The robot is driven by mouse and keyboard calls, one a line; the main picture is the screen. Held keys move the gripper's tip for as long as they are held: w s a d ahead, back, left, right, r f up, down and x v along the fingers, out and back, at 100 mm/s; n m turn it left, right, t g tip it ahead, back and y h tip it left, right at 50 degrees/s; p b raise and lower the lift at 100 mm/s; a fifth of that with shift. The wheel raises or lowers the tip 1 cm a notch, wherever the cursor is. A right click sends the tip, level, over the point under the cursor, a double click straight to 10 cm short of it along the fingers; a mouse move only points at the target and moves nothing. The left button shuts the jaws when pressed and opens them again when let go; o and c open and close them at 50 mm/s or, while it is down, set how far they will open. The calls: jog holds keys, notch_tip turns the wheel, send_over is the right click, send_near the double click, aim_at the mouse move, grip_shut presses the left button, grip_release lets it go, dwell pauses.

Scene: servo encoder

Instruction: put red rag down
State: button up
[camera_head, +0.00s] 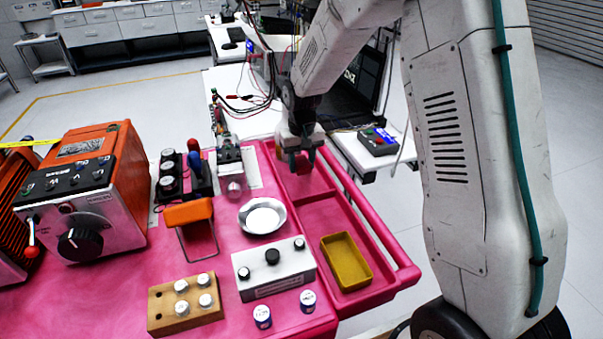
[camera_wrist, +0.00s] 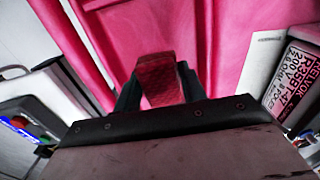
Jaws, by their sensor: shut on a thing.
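The red rag (camera_wrist: 158,80) is a small dark red folded piece, seen between the fingers of my gripper (camera_wrist: 155,88) in the wrist view. My gripper is shut on it. In the head view my gripper (camera_head: 303,160) points down over the far end of the pink cart's right-hand tray section, and the red rag (camera_head: 304,165) shows at its fingertips. I cannot tell whether the rag touches the tray floor.
The pink cart (camera_head: 90,318) carries a yellow tray (camera_head: 345,262), a metal dish (camera_head: 262,216), a grey knobbed box (camera_head: 272,270), a wooden block (camera_head: 185,305) and an orange machine (camera_head: 90,195). A small device (camera_head: 377,141) lies beyond the cart rail. The tray section's middle is bare.

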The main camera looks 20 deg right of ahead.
aim_at(302, 182)
jog(key=shift+f, duration=2.05)
jog(key=shift+f, duration=0.1)
jog(key=o, duration=1.1)
